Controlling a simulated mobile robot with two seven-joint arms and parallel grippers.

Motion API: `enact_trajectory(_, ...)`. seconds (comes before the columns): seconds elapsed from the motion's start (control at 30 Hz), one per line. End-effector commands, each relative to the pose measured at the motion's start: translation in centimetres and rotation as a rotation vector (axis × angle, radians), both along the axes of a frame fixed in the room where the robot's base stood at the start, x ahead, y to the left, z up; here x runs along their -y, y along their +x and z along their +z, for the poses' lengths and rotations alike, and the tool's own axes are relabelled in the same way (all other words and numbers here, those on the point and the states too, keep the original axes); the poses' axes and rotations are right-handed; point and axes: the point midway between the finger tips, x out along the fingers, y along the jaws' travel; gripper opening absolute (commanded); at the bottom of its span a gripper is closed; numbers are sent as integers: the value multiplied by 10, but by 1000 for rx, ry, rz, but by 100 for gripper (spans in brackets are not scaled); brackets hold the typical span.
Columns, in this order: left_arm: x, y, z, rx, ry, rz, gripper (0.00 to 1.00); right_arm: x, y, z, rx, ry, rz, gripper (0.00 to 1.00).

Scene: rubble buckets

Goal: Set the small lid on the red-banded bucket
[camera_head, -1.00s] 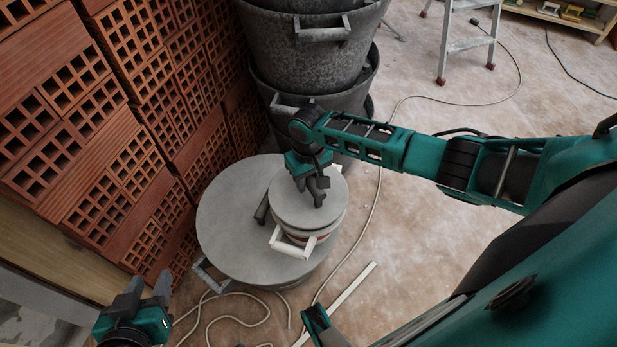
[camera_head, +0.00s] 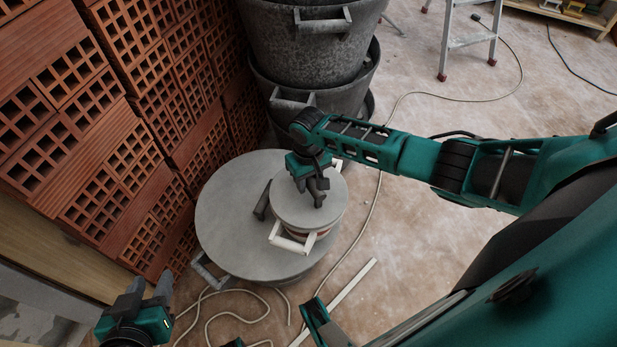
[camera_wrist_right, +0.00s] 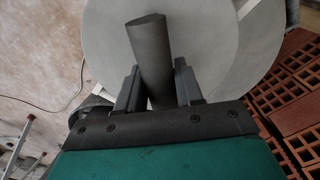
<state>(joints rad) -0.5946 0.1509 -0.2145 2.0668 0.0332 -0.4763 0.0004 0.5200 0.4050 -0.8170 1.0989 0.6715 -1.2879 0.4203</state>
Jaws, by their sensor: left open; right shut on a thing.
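The small lid (camera_head: 290,208) is a light grey disc over the red-banded bucket (camera_head: 325,236). The bucket has white side handles and is mostly hidden under the lid. The lid looks level and roughly centred; whether it touches the rim I cannot tell. My right gripper (camera_head: 317,196) is above the lid, shut on its dark bar handle (camera_wrist_right: 150,50). The right wrist view shows the bar between the fingers, with the lid's grey face (camera_wrist_right: 210,45) behind. My left gripper (camera_head: 149,281) is open and empty at lower left.
A larger grey lid (camera_head: 226,220) with a dark handle lies beneath and left of the bucket. Dark buckets (camera_head: 345,50) are stacked behind. A hollow-brick wall (camera_head: 110,150) stands left. A cable (camera_head: 235,318) and white strip (camera_head: 345,295) lie on the floor.

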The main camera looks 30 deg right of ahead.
Motion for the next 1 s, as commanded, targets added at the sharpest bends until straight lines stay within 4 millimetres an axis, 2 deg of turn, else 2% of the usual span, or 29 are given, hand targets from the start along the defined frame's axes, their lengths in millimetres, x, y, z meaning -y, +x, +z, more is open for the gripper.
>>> enact_trajectory(0.27, 0, 0, 0, 1, 0, 0, 43, 0, 1, 0, 2, 1, 0, 0)
enact_trajectory(0.63, 0, 0, -6, 2, 0, 0, 43, -1, 1, -11, 2, 1, 1, 0)
enact_trajectory(0.67, 0, 0, -5, 2, 0, 0, 43, -1, 1, -10, 2, 1, 1, 39)
enact_trajectory(0.93, 0, 1, -4, 3, 0, 0, 43, 0, 0, -10, 2, 0, 1, 65)
enact_trajectory(1.0, 0, 1, -4, 4, 0, 0, 43, 0, 0, -10, 1, 0, 1, 66)
